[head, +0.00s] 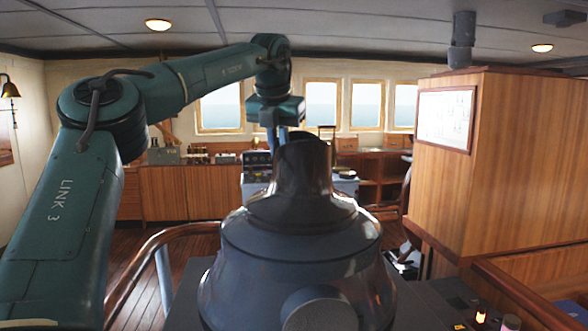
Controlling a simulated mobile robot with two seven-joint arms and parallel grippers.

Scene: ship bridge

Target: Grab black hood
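The black hood (301,190) is a dark, glossy, chimney-like cover in the middle of the head view. It sits upright on a wide, rounded dark housing (300,250). My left arm reaches in from the left and bends down, with its gripper (278,138) pointing down at the hood's top. The fingers are at the top's upper left edge, partly hidden behind it. I cannot tell whether they touch the hood or how far apart they are. My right gripper is not in view.
A curved wooden handrail (150,245) runs at the left of the housing. A wood-panelled block (510,165) with a framed chart (446,119) stands at the right. Wooden cabinets (165,192) line the back under the windows. Small items sit at the lower right.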

